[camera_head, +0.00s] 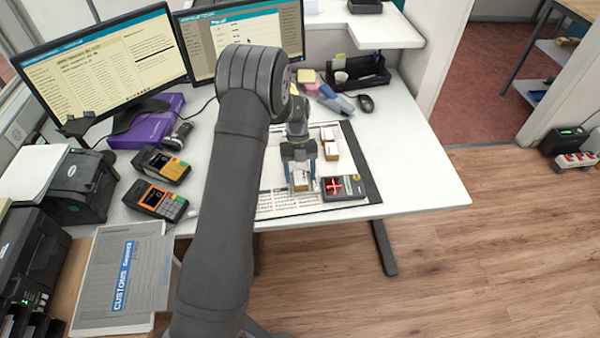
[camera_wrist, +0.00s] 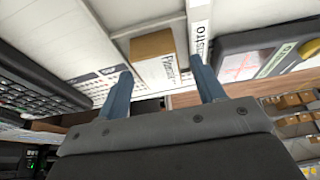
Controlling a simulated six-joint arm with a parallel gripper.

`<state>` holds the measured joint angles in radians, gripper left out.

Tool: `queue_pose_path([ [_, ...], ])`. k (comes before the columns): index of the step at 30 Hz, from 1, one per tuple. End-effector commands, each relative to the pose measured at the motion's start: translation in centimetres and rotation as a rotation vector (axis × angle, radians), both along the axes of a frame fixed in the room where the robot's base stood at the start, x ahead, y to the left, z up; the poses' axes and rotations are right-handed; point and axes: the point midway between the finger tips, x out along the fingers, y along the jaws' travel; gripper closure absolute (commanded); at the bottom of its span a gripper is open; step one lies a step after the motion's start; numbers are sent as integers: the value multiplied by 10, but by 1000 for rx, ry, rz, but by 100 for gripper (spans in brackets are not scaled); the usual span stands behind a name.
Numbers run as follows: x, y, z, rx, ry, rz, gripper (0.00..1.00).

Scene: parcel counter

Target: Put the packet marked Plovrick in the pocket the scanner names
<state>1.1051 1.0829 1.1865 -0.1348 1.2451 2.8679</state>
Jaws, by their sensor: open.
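My gripper (camera_wrist: 160,68) is open, its two blue fingers on either side of a small brown packet with a white label (camera_wrist: 154,45). Its print looks like Plovrick but is small and tilted. A gap shows between each finger and the packet. In the head view my gripper (camera_head: 301,168) is above this packet (camera_head: 301,184) at the mat's front.
Two more packets (camera_head: 328,133) (camera_head: 332,151) lie behind on the dark-edged mat (camera_head: 364,165). A white strip (camera_wrist: 201,28) reading like "istro" stands between packet and scanner. Two card terminals (camera_head: 160,200) (camera_head: 161,165) and monitors (camera_head: 100,65) are left. The desk's right side is clear.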

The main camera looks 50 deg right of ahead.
Motion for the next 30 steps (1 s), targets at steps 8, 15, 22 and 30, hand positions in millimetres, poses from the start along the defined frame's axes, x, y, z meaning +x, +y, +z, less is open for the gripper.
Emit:
queue_pose_path([
  [8,8,-8,29,-3,-1,1,38],
  [15,23,-22,78,-3,-1,1,38],
  [22,32,-30,107,1,1,0,38],
  [30,33,-32,114,2,2,0,38],
])
